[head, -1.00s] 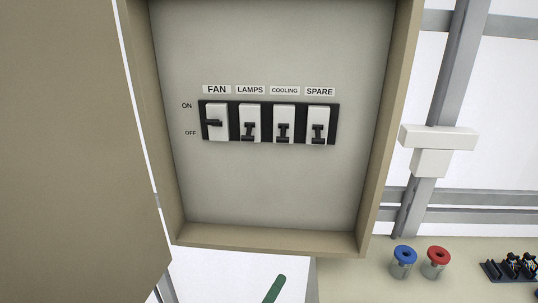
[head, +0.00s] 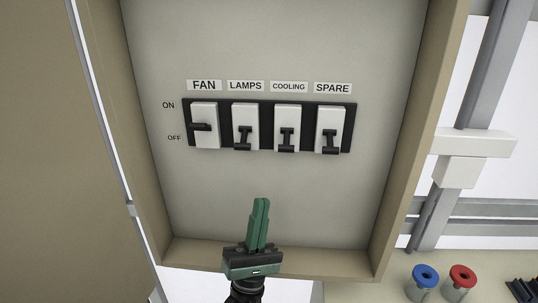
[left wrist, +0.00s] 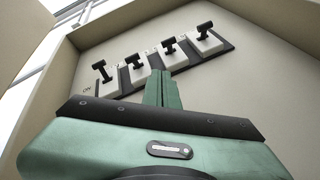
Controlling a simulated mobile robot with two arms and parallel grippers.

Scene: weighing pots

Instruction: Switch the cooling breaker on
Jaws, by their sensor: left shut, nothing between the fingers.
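The cooling breaker (head: 287,122) is a white switch under the COOLING label (head: 289,87), third from the left in the row. Its black lever (head: 286,144) is down, at the OFF level. My left gripper (head: 262,202) is green, shut and empty. It points up into the cabinet, below the row of breakers and slightly left of the cooling breaker in the head view, apart from it. In the left wrist view the shut fingers (left wrist: 161,78) point toward the breaker row, and the cooling lever (left wrist: 169,45) stands beyond them. My right gripper is not in view.
The fan breaker (head: 206,125) has its lever higher than the others. The lamps breaker (head: 244,125) and spare breaker (head: 330,128) have levers down. Cabinet walls (head: 420,140) enclose the panel, and an open door (head: 50,150) stands left. Blue (head: 424,280) and red (head: 461,280) capped pots are lower right.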

